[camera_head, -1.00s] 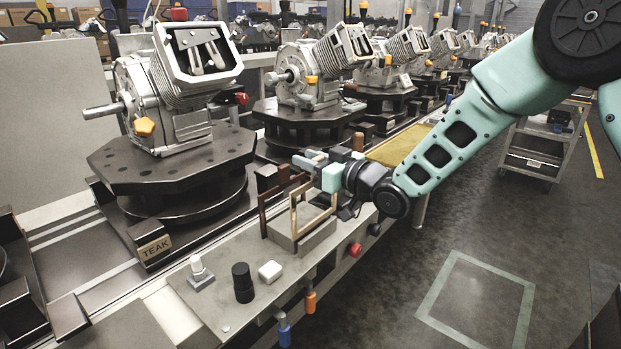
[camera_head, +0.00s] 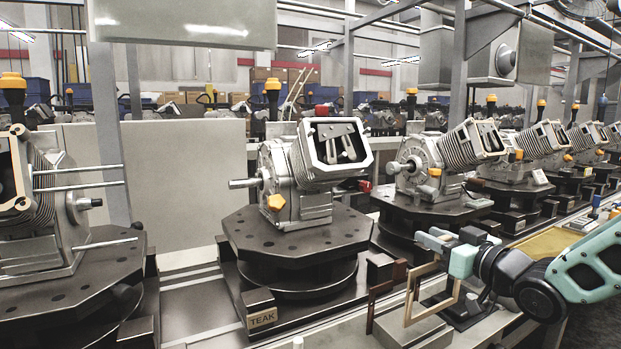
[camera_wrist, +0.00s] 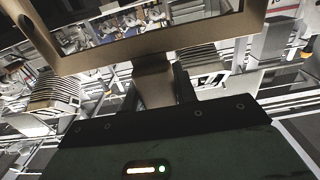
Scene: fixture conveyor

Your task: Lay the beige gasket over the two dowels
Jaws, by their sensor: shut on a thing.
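The beige gasket (camera_head: 408,297) is an open rectangular frame held upright above or at a grey block on the bench in the head view. My gripper (camera_head: 438,241) is shut on its upper part. In the wrist view the gasket (camera_wrist: 150,52) spans the top, with a tab between my gripper's fingers (camera_wrist: 155,88). An engine (camera_head: 304,175) with an open, tilted top face stands on a dark turntable marked TEAK, left of my gripper. Two thin rods (camera_head: 295,92) show above it; I cannot tell whether these are the dowels.
A dark brown frame (camera_head: 371,310) stands just left of the gasket. The grey block (camera_head: 425,334) is below it. Another engine (camera_head: 30,225) stands at far left, with metal rods at its right. More engines (camera_head: 440,165) line the conveyor to the right.

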